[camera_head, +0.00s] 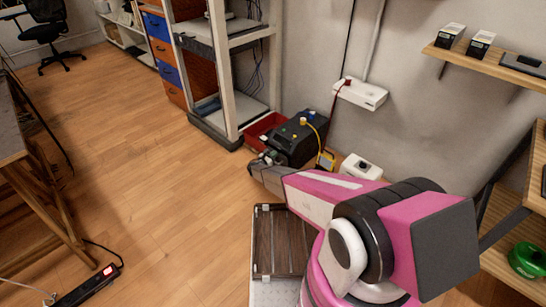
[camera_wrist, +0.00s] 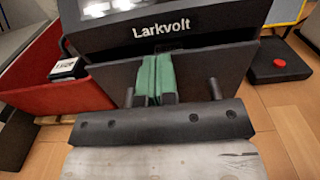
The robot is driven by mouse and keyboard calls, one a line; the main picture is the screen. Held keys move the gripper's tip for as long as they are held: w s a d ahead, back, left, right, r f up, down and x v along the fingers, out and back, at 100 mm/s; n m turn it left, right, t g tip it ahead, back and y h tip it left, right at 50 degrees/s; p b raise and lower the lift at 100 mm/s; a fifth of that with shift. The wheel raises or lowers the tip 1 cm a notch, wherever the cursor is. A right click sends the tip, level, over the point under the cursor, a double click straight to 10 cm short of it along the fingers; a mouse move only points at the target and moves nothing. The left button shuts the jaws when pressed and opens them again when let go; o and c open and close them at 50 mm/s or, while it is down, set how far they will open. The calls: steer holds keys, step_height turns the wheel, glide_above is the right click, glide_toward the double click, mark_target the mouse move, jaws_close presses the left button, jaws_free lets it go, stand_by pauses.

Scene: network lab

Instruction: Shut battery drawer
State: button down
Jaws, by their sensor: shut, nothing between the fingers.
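The black battery unit (camera_head: 300,142) stands on the floor by the wall, with a yellow cable on it. In the wrist view its label reads "Larkvolt" (camera_wrist: 162,30). A dark grey flat front panel (camera_wrist: 195,75) lies below the label, apparently the drawer front; I cannot tell how far it stands out. My gripper (camera_wrist: 155,80) is shut and empty, its green finger pads together, right in front of this panel. Contact with the panel is not clear. In the head view my gripper (camera_head: 266,160) is beside the unit's near left side, partly hidden by my arm.
A red bin (camera_head: 262,128) sits left of the unit, with a small black-and-white box (camera_wrist: 68,68) in it in the wrist view. A rack (camera_head: 229,80) stands behind left. A power strip (camera_head: 88,284) lies at lower left. The wooden floor (camera_head: 150,170) at left is clear.

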steer(key=shift+x, duration=1.15)
steer(key=v, duration=1.5)
steer(key=s+d+r+m+g+y, duration=0.1)
steer(key=s+d+r+m+g, duration=0.5)
steer(key=d+r, duration=0.35)
steer(key=s+d+r+m+g+y, duration=0.1)
steer(key=s+d+r+m+g, duration=0.3)
steer(key=s+d+r+m, duration=0.4)
steer(key=s+d+r+m+g+y, duration=0.1)
steer(key=s+d+r+m+y, duration=0.1)
steer(key=s+r, duration=0.4)
steer(key=s+d+r+m+g+y, duration=0.1)
steer(key=s+d+r+m+y, duration=0.1)
steer(key=s+r+m+y, duration=0.3)
steer(key=s+d+r+m+y, duration=0.3)
steer(key=s+r+m, duration=0.3)
steer(key=r, duration=0.5)
steer(key=shift+s+r+g+y, duration=0.3)
steer(key=shift+s+g+y, duration=0.1)
steer(key=shift+s, duration=0.55)
